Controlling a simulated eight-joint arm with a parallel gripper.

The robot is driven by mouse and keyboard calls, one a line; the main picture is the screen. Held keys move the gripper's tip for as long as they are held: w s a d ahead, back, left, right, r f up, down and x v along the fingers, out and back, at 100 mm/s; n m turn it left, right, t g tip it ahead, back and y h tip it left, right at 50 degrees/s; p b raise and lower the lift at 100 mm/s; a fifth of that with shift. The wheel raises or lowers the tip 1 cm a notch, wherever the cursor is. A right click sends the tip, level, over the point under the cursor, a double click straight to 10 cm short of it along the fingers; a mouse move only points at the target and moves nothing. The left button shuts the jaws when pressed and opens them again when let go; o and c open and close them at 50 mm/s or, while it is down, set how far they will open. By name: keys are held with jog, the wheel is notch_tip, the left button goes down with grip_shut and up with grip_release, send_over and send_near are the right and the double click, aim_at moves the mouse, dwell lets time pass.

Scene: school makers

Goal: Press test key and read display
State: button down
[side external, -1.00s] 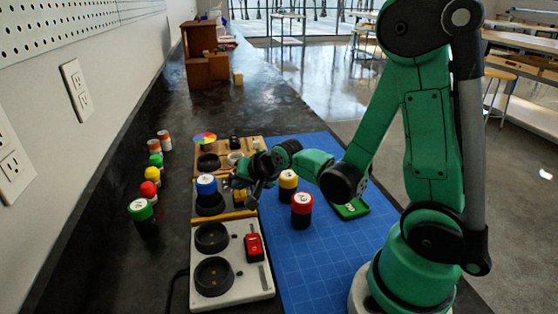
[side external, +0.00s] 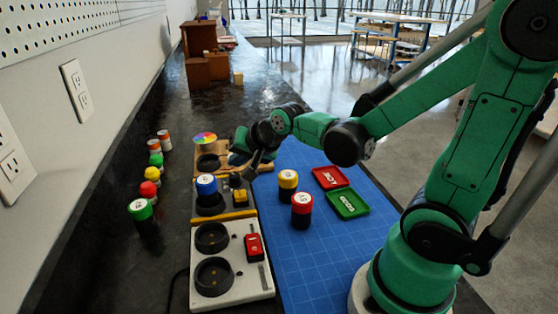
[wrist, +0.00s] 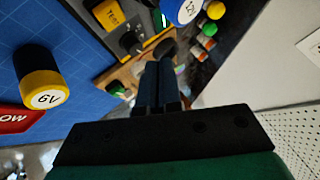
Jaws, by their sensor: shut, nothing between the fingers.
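A grey tester in the middle of the row holds a blue cell with a white top (side external: 206,185) upright in its round socket. Beside the socket is a small yellow key (side external: 240,197); it also shows in the wrist view (wrist: 108,15), its lettering too small to read surely. A small dark panel with green and white marks (wrist: 163,20), perhaps the display, shows in the wrist view; no reading is legible. My gripper (side external: 250,168) is shut and empty, above and beyond the key. In the wrist view its fingers (wrist: 165,52) point toward the wooden station.
A yellow cell (side external: 288,181) and a red cell (side external: 302,208) stand on the blue mat (side external: 300,262). Red (side external: 331,177) and green (side external: 347,203) trays lie right. A white two-socket unit (side external: 232,285) is nearest. Several small cells line the left.

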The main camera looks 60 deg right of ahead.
jog(key=shift+r, duration=0.55)
notch_tip(320, 180, up, 6)
jog(key=r+m+g+y, duration=0.1)
jog(key=m+g, duration=0.8)
jog(key=m, duration=0.7)
send_over(242, 193)
jog(key=shift+a+f, duration=0.1)
jog(key=shift+f, duration=0.15)
jog(key=shift+f, duration=0.1)
notch_tip(242, 193, down, 14)
jog(key=shift+r, duration=0.1)
